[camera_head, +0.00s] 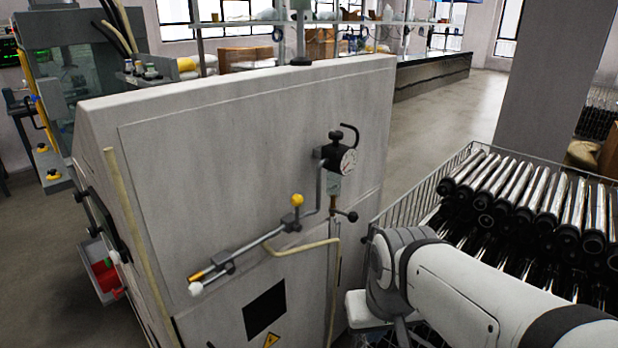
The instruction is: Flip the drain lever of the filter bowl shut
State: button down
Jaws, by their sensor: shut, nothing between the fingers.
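The filter bowl (334,184) is a small clear cup under a black regulator head (334,150) with a round white gauge (348,161). It is mounted on the grey cabinet's side panel. Below the bowl, a short lever with a black ball knob (351,216) sticks out to the right; it looks like the drain lever. Its exact angle is too small to tell. My arm (455,290) reaches in from the lower right, in front of and below the bowl. My gripper is not visible.
A pipe with a yellow-knobbed valve (297,200) runs left from the bowl. A beige hose (303,247) hangs below it. The large grey cabinet (220,120) fills the middle. A wire basket of shiny tubes (530,195) stands close on the right. Open floor (430,115) lies behind.

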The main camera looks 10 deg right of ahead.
aim_at(353, 216)
jog(key=u, duration=0.05)
jog(key=k, duration=0.65)
jog(key=u, duration=0.1)
jog(key=i, duration=1.55)
jog(key=z, duration=0.65)
